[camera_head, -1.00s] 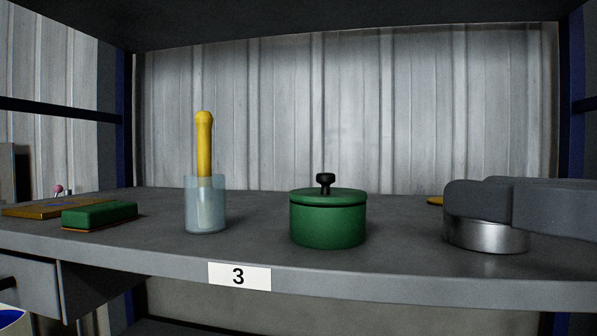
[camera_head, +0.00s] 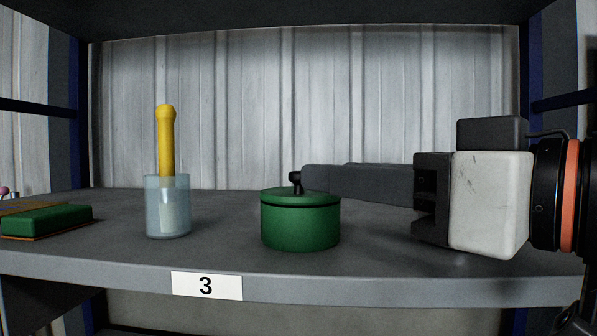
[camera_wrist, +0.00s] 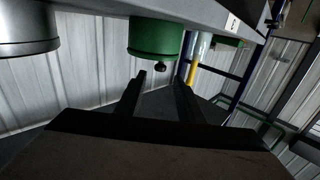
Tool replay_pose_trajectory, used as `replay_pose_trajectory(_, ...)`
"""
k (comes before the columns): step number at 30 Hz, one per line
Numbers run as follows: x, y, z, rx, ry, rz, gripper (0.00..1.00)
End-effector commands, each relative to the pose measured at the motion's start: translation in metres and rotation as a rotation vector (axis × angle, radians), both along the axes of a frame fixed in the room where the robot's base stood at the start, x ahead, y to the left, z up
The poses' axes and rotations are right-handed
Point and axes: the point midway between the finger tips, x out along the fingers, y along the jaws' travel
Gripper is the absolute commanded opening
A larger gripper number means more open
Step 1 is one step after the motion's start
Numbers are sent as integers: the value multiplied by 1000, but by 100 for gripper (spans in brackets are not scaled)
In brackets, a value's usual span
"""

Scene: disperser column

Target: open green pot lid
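The green pot (camera_head: 300,222) stands upright on the grey shelf with its green lid (camera_head: 300,198) on. A black knob (camera_head: 296,181) rises from the lid's centre. My gripper (camera_head: 305,178) reaches in from the right at knob height, its fingertips close beside the knob. In the wrist view, which is upside down, my gripper (camera_wrist: 161,78) has its two fingers spread apart. The knob (camera_wrist: 160,68) shows between and just beyond the tips, with the pot (camera_wrist: 155,38) above it. I cannot tell whether a finger touches the knob.
A clear cup (camera_head: 168,215) with a yellow-handled tool (camera_head: 166,140) stands left of the pot. A green block (camera_head: 46,220) lies at the far left. A metal tin (camera_wrist: 25,30) shows in the wrist view; my arm hides it in the head view. A label "3" (camera_head: 206,286) marks the shelf edge.

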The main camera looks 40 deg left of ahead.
Motion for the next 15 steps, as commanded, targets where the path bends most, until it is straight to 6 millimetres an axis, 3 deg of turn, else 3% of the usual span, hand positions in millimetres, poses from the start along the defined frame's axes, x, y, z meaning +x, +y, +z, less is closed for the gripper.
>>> replay_pose_trajectory(6,8,35,-1,-2,0,0,35)
replay_pose_trajectory(15,16,67,0,0,0,0,35)
